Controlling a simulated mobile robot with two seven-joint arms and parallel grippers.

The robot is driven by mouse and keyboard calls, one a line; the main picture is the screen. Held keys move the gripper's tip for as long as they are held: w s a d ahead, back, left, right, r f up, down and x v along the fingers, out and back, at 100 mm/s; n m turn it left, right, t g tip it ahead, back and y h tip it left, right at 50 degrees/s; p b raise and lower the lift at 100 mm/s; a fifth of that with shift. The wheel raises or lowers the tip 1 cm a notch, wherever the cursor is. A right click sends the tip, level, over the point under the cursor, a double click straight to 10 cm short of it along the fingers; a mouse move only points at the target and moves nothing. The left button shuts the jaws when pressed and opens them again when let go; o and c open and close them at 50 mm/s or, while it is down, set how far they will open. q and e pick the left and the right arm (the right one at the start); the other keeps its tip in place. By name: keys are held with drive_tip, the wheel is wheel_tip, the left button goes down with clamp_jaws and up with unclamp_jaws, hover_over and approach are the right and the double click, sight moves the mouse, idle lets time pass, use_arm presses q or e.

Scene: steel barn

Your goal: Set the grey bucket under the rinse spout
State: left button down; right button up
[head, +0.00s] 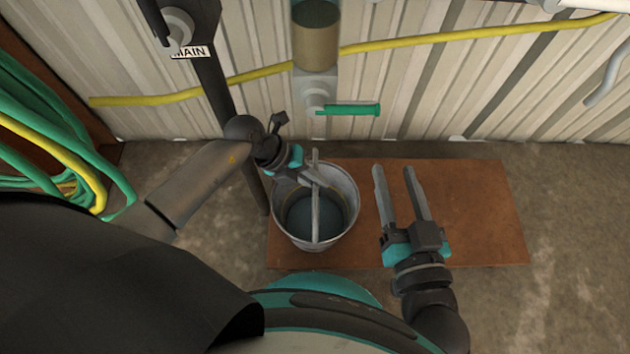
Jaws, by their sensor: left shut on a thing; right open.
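The grey bucket (339,236) is upright at the left part of a brown board (480,215), below the wall fixtures. My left gripper (315,180) reaches in from the left and is shut on the bucket's handle, which runs across its opening. I cannot tell whether the bucket rests on the board or hangs just above it. The spout (316,92) with a green lever handle (348,109) is on the wall behind and above the bucket. My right gripper (400,195) is open and empty over the board, to the right of the bucket.
A dark post with a MAIN label (189,51) stands left of the bucket. Green and yellow hoses (60,150) hang at the far left. A yellow hose (430,40) runs along the corrugated wall. The right part of the board is clear.

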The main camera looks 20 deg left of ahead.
use_arm(q)
drive_tip(key=shift+w+f, duration=0.1)
drive_tip(key=shift+f, duration=0.05)
use_arm(e)
drive_tip(key=shift+s+a+r+t, duration=0.1)
drive_tip(key=shift+s+r+t, duration=0.15)
drive_tip(key=shift+t, duration=0.15)
use_arm(q)
drive_tip(key=c, duration=1.3)
unclamp_jaws()
drive_tip(key=shift+f, duration=0.15)
drive_tip(key=o, duration=0.4)
use_arm(e)
drive_tip(key=shift+w, duration=0.1)
